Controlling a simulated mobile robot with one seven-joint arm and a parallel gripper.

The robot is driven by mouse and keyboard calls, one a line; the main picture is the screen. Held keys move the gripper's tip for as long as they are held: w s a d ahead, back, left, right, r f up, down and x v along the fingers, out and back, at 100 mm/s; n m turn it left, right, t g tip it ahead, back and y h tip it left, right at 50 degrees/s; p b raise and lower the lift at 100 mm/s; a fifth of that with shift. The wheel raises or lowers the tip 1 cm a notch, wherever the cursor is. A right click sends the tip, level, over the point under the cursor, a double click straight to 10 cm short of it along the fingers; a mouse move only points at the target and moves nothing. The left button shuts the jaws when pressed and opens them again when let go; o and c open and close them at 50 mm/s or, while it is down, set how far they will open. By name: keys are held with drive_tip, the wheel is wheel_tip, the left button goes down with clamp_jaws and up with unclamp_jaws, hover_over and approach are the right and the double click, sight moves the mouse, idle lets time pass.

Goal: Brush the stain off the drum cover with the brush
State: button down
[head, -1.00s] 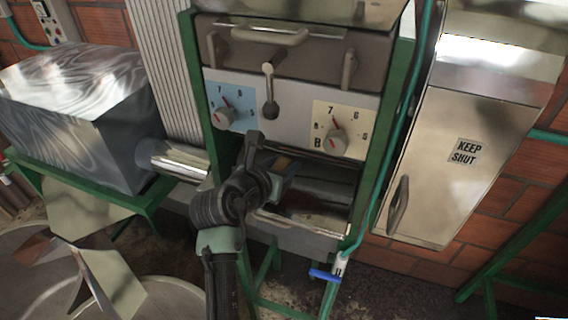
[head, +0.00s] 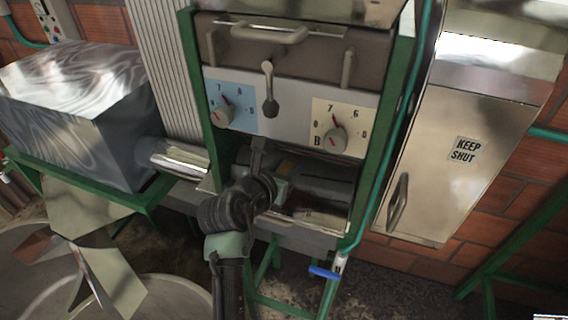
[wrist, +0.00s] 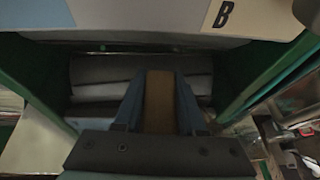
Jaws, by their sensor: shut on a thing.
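My gripper (wrist: 160,118) is shut on the brush, whose brown wooden block (wrist: 159,95) stands between the two blue-grey fingers in the wrist view. In the head view my gripper (head: 282,190) reaches into the open bay under the dial panel. The brush's lower end is hidden. A grey rounded surface, which looks like the drum cover (wrist: 92,72), lies at the back of the bay beyond the brush. It also shows in the head view (head: 325,191), right of my gripper. I cannot make out the stain clearly, nor tell whether the brush touches the cover.
Green posts (head: 378,165) flank the bay. The panel with two dials (head: 335,138) and a lever (head: 269,90) overhangs it. A blue-handled valve (head: 325,273) sits below right. A "KEEP SHUT" cabinet (head: 440,160) stands at right, a grey box (head: 75,110) at left.

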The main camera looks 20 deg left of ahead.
drive_tip(key=shift+d+p, duration=0.85)
drive_tip(key=shift+d, duration=0.6)
drive_tip(key=shift+s+d+f+p, duration=0.1)
drive_tip(key=shift+d+p, duration=0.25)
drive_tip(key=shift+d, duration=0.3)
drive_tip(key=shift+s+d+f+p, duration=0.1)
drive_tip(key=shift+d+p, duration=0.25)
drive_tip(key=shift+d, duration=0.3)
drive_tip(key=shift+s+d+r+p, duration=0.1)
drive_tip(key=shift+d+p, duration=0.1)
drive_tip(key=shift+d, duration=1.05)
drive_tip(key=shift+d+r+p, duration=0.1)
drive_tip(key=shift+d+p, duration=0.05)
drive_tip(key=shift+d, duration=1.1)
drive_tip(key=shift+s+a, duration=0.15)
drive_tip(key=shift+s, duration=0.55)
drive_tip(key=shift+w+a+f, duration=0.1)
drive_tip(key=shift+a, duration=2.95)
drive_tip(key=shift+w+a+b, duration=0.15)
drive_tip(key=shift+a+b, duration=0.25)
drive_tip(key=shift+a, duration=2.2)
drive_tip(key=shift+w+d+p, duration=0.15)
drive_tip(key=shift+w+p, duration=0.25)
drive_tip(key=shift+w, duration=0.85)
drive_tip(key=shift+s+d, duration=0.2)
drive_tip(key=shift+d, duration=5.3)
drive_tip(key=shift+s+d, duration=0.15)
